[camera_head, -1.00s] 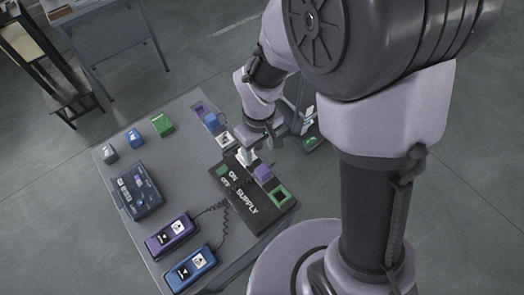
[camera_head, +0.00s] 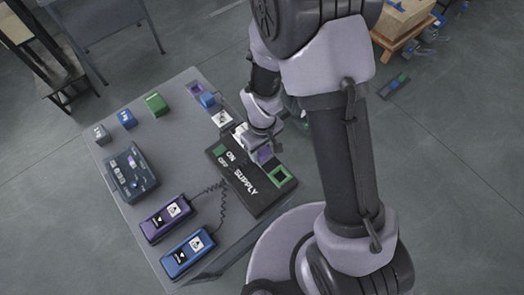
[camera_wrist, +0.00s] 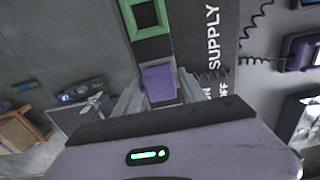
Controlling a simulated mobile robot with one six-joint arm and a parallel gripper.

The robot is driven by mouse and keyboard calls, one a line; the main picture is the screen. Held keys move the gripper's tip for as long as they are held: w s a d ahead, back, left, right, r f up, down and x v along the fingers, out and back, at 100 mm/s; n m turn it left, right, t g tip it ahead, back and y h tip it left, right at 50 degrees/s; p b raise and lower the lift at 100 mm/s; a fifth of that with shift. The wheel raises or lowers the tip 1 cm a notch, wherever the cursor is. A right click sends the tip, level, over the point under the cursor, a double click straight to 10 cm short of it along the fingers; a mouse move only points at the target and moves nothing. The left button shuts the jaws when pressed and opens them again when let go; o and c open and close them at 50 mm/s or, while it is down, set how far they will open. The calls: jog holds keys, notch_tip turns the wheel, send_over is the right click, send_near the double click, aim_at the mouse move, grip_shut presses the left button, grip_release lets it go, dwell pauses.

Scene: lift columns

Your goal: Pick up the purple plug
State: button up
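The purple plug (camera_wrist: 158,84) is a small block seated on the dark supply box (camera_wrist: 191,30), beside a green-framed socket (camera_wrist: 146,17). My gripper (camera_wrist: 159,92) is open, with one pale finger on each side of the plug in the wrist view. A gap shows beside the plug, and I cannot tell whether either finger touches it. In the head view the plug (camera_head: 264,156) is partly hidden by my gripper (camera_head: 262,147), which is right over it.
The grey table also holds a purple handset (camera_head: 166,217), a blue handset (camera_head: 188,252), a dark control box (camera_head: 131,172), and grey, blue and green blocks (camera_head: 155,104) at the back left. A coiled cord (camera_head: 211,197) runs to the supply box.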

grip_shut()
jog(key=shift+r, duration=0.5)
jog(key=r, duration=0.1)
jog(key=a+r+p, duration=0.1)
jog(key=shift+s+r, duration=0.2)
jog(key=shift+r, duration=0.2)
jog(key=s+a+r+p, duration=0.1)
jog(key=s+a, duration=0.5)
jog(key=a, duration=0.7)
jog(key=shift+s+a+r+p, duration=0.15)
jog(key=shift+r+p, duration=0.75)
jog(key=shift+r, duration=0.45)
jog(key=shift+s+a+r+p, duration=0.1)
jog(key=shift+r+p, duration=0.8)
jog(key=shift+r, duration=0.4)
